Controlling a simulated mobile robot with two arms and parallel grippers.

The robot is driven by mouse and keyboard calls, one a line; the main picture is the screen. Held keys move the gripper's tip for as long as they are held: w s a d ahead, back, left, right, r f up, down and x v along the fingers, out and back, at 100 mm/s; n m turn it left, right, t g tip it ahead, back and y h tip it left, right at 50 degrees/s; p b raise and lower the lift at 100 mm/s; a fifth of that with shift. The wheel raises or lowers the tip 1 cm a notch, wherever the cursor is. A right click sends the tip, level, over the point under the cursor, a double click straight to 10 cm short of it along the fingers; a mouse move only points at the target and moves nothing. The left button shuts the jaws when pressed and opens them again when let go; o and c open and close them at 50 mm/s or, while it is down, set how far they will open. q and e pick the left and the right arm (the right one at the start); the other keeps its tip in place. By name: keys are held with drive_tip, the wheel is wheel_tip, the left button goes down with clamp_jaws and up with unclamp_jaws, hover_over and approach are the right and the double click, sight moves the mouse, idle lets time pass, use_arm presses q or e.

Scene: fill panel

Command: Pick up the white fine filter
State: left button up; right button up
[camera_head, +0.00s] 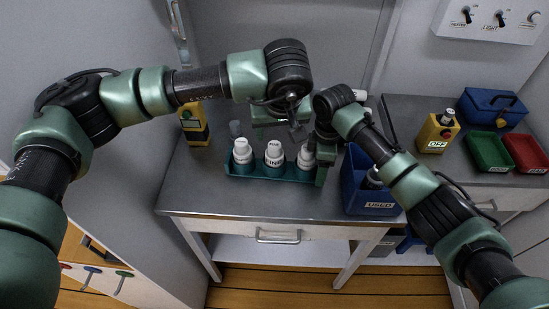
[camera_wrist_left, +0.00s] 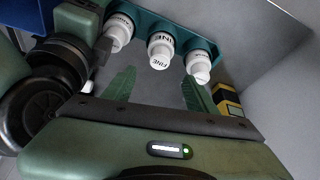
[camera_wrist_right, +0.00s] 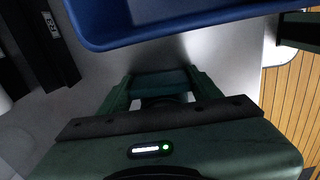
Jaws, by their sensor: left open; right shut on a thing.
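Several white-capped filters stand in a teal rack (camera_head: 270,173) on the grey bench. The middle one, the white fine filter (camera_wrist_left: 160,62), has "FINE" on it in the left wrist view; it is also in the head view (camera_head: 274,154). My left gripper (camera_wrist_left: 158,90) is open and empty, its fingers pointing toward the middle filter with a gap left between. In the head view it hangs behind the rack, partly hidden. My right gripper (camera_wrist_right: 160,85) is at the rack's right end, shut on a teal piece that looks like the rack's end.
A blue bin marked "USED" (camera_head: 370,195) stands right of the rack, close to my right arm. A yellow-black device (camera_head: 194,125) stands at the back left. Green (camera_head: 487,150) and red (camera_head: 527,150) trays lie on the right bench. The bench front is clear.

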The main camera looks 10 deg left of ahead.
sight(274, 145)
use_arm(q)
drive_tip(key=x, duration=0.8)
drive_tip(key=shift+w+f, duration=0.2)
drive_tip(key=shift+f, duration=0.15)
clamp_jaws()
